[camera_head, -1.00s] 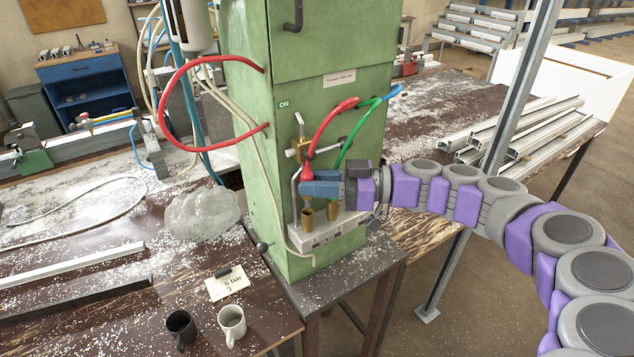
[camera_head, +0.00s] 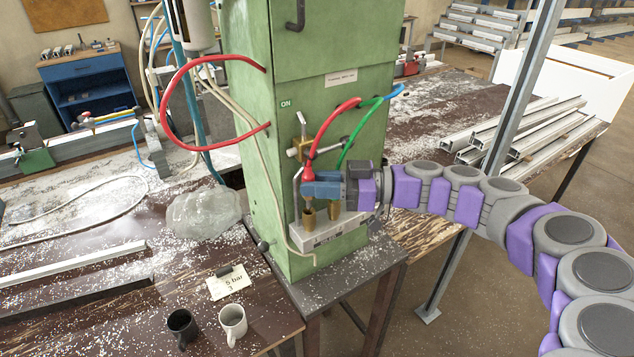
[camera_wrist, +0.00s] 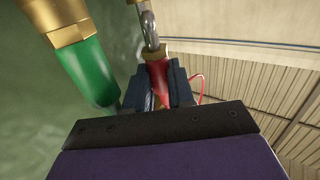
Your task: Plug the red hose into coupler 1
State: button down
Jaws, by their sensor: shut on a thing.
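My gripper (camera_head: 308,188) is shut on the red hose (camera_head: 322,130) near its plug end. It holds it over the left brass coupler (camera_head: 308,219) on the pale block (camera_head: 328,236). In the wrist view the hose's red sleeve (camera_wrist: 158,76) sits between the blue fingers, with a bare silver tip pointing at a brass edge at the top; a gap shows along the tip. The green hose (camera_head: 351,145) runs down behind my gripper towards the right coupler (camera_head: 335,209). Its green end meets a brass coupler (camera_wrist: 65,25) in the wrist view. Coupler numbers are not legible.
The green machine column (camera_head: 255,185) stands right behind the couplers. A valve with a metal lever (camera_head: 301,146) is just above my gripper. Two mugs (camera_head: 232,324) and a card (camera_head: 229,282) are on the bench.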

aim_at(311, 199)
jog(key=shift+f, duration=0.4)
dwell(1.1)
jog(key=shift+f, duration=0.2)
jog(key=shift+f, duration=1.35)
dwell(2.0)
jog(key=c, duration=0.9)
grip_release()
jog(key=shift+s+r, duration=0.1)
jog(key=shift+d, duration=0.15)
jog(key=shift+d, duration=4.45)
